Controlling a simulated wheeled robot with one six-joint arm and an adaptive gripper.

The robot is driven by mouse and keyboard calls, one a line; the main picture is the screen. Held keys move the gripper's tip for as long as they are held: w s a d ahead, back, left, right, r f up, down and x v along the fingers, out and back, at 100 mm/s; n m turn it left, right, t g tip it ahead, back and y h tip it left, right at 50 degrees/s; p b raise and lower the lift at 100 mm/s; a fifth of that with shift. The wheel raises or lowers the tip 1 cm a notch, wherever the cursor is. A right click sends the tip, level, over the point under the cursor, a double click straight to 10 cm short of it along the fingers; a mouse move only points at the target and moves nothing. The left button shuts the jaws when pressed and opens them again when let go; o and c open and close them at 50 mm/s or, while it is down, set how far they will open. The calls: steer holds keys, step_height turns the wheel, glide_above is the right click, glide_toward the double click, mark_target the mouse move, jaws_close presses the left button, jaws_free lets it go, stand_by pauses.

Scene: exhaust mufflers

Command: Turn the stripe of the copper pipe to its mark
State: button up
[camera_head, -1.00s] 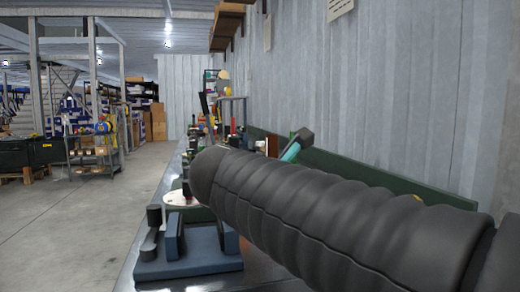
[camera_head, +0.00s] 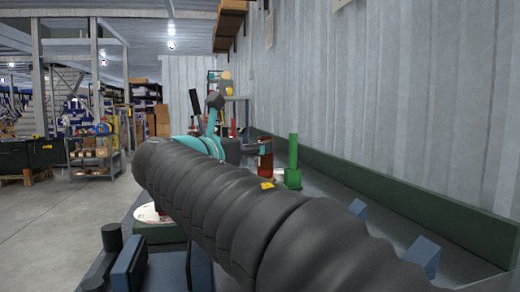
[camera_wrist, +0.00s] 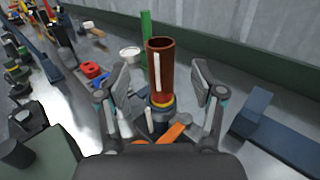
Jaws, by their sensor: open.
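The copper pipe (camera_wrist: 160,68) stands upright in the wrist view, its open top towards me. A white stripe (camera_wrist: 157,74) runs down its side facing the camera. Its foot sits in a yellow ring (camera_wrist: 160,101) on a dark holder, with a short white mark (camera_wrist: 149,119) below the ring, slightly left of the stripe. My gripper (camera_wrist: 161,77) is open, one finger on each side of the pipe with gaps visible. In the head view the pipe (camera_head: 265,162) shows partly behind my arm.
A green pipe (camera_wrist: 146,35) stands behind; it also shows in the head view (camera_head: 293,160). A white cup (camera_wrist: 130,54) and a red ring part (camera_wrist: 91,70) lie to the left. Blue blocks (camera_wrist: 255,110) stand right. A green rail (camera_head: 400,205) runs along the wall.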

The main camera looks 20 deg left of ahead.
mark_target(265, 138)
steer(key=x, duration=0.6)
steer(key=shift+w, duration=0.2)
jaws_close()
steer(key=shift+p, duration=0.3)
steer(key=shift+r+m+g+h+p, duration=0.1)
steer(key=shift+m+g+h+p, duration=0.4)
steer(key=shift+m+h+p, duration=1.3)
steer(key=shift+m+g+h, duration=1.4)
steer(key=shift+g+h, duration=0.5)
steer(key=shift+h, duration=0.6)
